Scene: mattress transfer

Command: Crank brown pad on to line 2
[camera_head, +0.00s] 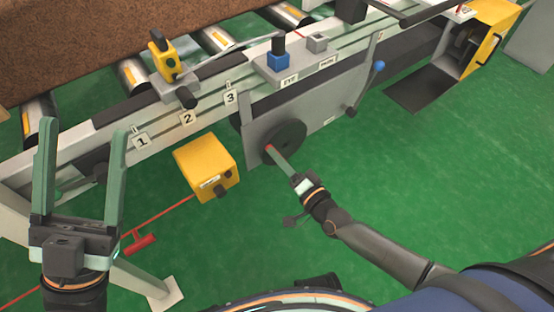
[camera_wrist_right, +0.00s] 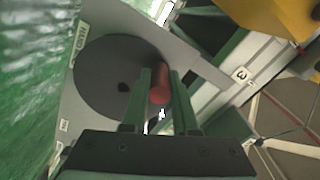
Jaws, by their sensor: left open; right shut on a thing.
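The brown pad (camera_head: 100,45) lies on the rollers at the upper left of the head view and runs out of the picture. Plates marked 1 (camera_head: 141,142), 2 (camera_head: 188,118) and 3 (camera_head: 231,98) stand along the rail. The dark crank wheel (camera_head: 292,134) is on the grey panel below. My right gripper (camera_head: 272,153) is shut on the wheel's red handle (camera_wrist_right: 161,90), which shows between its fingers in the right wrist view. My left gripper (camera_head: 84,130) is open and empty at the left, in front of the rail's end.
A yellow box (camera_head: 205,166) hangs below plate 2. A yellow clamp (camera_head: 164,57) stands on the rail. A red T-handle (camera_head: 139,243) hangs near my left gripper. Green floor is clear at the right.

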